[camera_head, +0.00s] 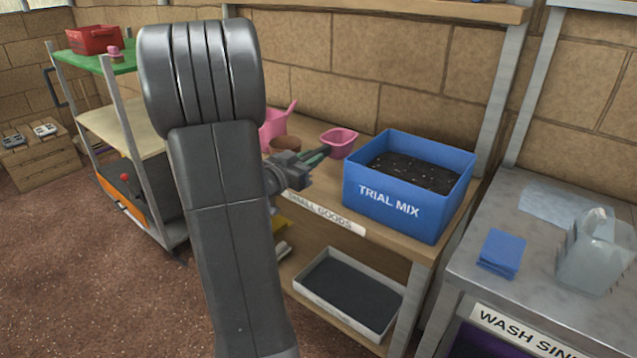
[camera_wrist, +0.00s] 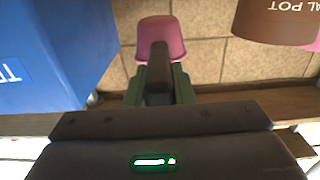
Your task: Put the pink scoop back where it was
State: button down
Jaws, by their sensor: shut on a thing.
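The pink scoop (camera_head: 339,141) is at the tip of my gripper (camera_head: 322,152), left of the blue TRIAL MIX bin (camera_head: 392,205). In the wrist view the scoop (camera_wrist: 161,36) is straight ahead of my gripper (camera_wrist: 159,62), with the brick wall behind it. My gripper is shut on the scoop; its handle is mostly hidden between the fingers. Whether the scoop touches the bench cannot be told. The bin holds dark soil and shows at the left of the wrist view (camera_wrist: 50,55).
A brown pot (camera_head: 286,143) and a pink watering can (camera_head: 272,126) stand left of the scoop; the pot also shows in the wrist view (camera_wrist: 275,22). The wooden bench (camera_head: 388,243) has a SMALL GOODS label. A tray (camera_head: 350,290) sits below. The sink counter (camera_head: 470,262) is right.

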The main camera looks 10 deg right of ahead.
aim_at(310, 192)
jog(key=shift+f+b, duration=0.7)
jog(key=shift+f, duration=2.1)
jog(key=shift+f, duration=0.2)
jog(key=c, duration=1.3)
grip_release()
jog(key=shift+o, duration=0.2)
jog(key=shift+r, duration=0.25)
jog(key=p+v, duration=0.1)
jog(key=v, duration=1.1)
jog(key=shift+f, duration=0.1)
